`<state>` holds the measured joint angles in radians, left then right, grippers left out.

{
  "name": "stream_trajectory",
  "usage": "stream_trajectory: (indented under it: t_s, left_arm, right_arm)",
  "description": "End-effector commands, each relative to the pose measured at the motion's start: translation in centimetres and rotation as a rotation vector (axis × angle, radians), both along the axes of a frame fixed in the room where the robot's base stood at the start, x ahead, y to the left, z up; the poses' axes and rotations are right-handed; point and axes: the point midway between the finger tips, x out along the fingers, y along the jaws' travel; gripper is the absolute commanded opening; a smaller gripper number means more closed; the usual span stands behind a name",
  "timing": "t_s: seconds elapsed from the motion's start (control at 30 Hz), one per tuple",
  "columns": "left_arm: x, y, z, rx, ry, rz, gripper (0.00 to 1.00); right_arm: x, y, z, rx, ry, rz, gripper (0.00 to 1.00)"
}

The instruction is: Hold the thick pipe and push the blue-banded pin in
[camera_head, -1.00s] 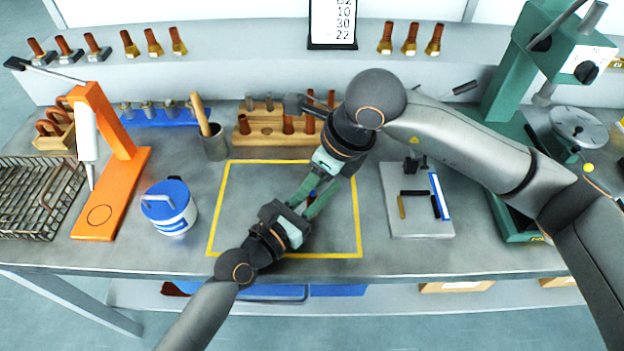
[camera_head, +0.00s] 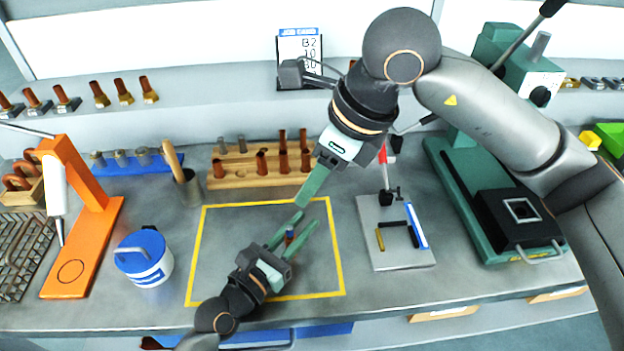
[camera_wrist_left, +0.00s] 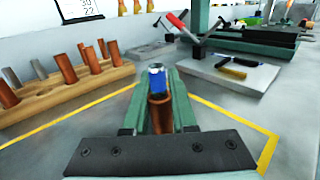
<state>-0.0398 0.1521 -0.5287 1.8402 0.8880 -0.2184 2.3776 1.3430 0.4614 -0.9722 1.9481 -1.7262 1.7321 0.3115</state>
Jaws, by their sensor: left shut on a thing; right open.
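The thick pipe (camera_wrist_left: 161,113) is copper-coloured and stands upright between the fingers of my left gripper (camera_head: 308,218), which is shut on it inside the yellow-outlined area. In the left wrist view, the blue-banded pin (camera_wrist_left: 156,79) shows at the pipe's top mouth, its blue part and pale end above the rim. How deep it sits is hidden. In the head view the pipe (camera_head: 289,238) is small and mostly covered by the fingers. My right gripper (camera_head: 306,198) is open and empty, pointing down above and beyond the pipe, apart from it.
A wooden rack (camera_head: 240,179) with copper pipes and grey pins stands behind the yellow outline (camera_head: 340,250). A blue-lidded tub (camera_head: 143,262) and an orange stand (camera_head: 85,250) are at left. A grey board (camera_head: 385,250) with small tools and a green machine (camera_head: 465,200) are at right.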

Motion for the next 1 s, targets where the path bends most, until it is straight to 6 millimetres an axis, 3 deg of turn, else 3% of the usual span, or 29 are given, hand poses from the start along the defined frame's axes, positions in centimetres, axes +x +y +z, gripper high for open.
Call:
stream_trajectory:
  t_s: [0.1,0.13,0.43,0.77,1.0]
  left_arm:
    - [0.0,0.0,0.0,0.0,0.0,0.0,0.0]
    - [0.0,0.0,0.0,0.0,0.0,0.0,0.27]
    - [0.0,0.0,0.0,0.0,0.0,0.0,0.6]
    - [-0.4,0.3,0.0,0.001,0.001,0.0,0.6]
    - [-3.6,3.1,-0.2,0.003,0.004,0.0,0.6]
  right_arm:
    - [0.0,0.0,0.0,0.0,0.0,0.0,0.45]
    - [0.0,0.0,0.0,0.0,0.0,0.0,0.45]
    - [0.0,0.0,0.0,0.0,0.0,0.0,0.45]
    - [0.0,0.0,0.0,0.0,0.0,0.0,0.45]
    - [0.0,0.0,0.0,0.0,0.0,0.0,0.45]
